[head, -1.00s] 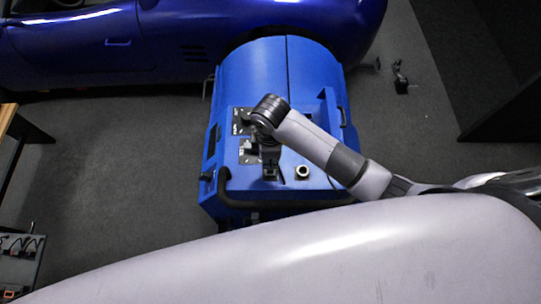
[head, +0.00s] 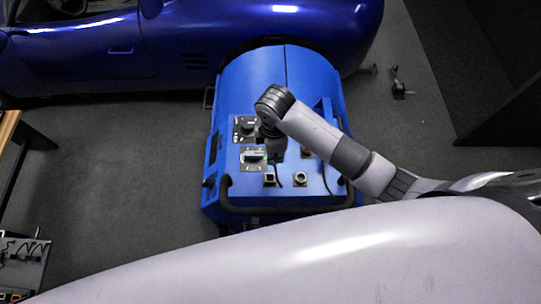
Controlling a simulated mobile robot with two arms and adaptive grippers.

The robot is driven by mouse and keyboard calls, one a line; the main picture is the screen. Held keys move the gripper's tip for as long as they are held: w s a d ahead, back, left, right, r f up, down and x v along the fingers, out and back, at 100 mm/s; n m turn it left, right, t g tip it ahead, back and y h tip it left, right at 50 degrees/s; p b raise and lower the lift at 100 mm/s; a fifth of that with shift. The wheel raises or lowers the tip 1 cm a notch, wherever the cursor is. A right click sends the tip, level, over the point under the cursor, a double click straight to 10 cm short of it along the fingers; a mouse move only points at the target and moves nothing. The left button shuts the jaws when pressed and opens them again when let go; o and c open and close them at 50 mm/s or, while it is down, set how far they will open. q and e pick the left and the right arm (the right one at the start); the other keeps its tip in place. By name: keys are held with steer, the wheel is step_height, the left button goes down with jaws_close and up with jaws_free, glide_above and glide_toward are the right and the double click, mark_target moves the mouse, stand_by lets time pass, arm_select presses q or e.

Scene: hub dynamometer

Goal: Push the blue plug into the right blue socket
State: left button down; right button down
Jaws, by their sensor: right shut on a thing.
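The blue wheeled unit (head: 250,85) stands below the car in the head view, its control panel facing up. My right gripper (head: 278,155) points down over the middle of this panel. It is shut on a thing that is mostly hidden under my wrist. A thin dark line, perhaps a cable, shows just below the gripper. Two connectors show near the panel's front edge, a square one (head: 269,180) and a round one (head: 300,178). I cannot make out the blue plug or tell which opening is the right blue socket. My left gripper is not in view.
A black handle bar (head: 270,210) runs along the front. A blue car (head: 190,40) stands behind. A bench (head: 10,125) is at the left; grey floor between is clear.

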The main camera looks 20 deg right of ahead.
steer(key=w+d+n+b, duration=1)
steer(key=w+d+n, duration=0.5)
steer(key=d+n, duration=0.15)
step_height(320, 180, down, 7)
steer(key=b, duration=0.4)
steer(key=shift+s+a, duration=0.15)
steer(key=shift+a, duration=0.05)
stand_by(1.2)
steer(key=shift+f+b, duration=0.25)
steer(key=shift+b, duration=0.1)
stand_by(0.5)
steer(key=shift+f+b, duration=0.95)
steer(key=shift+f, duration=0.35)
steer(key=shift+r, duration=0.1)
steer(key=c, duration=1.5)
jaws_free()
steer(key=shift+o, duration=0.2)
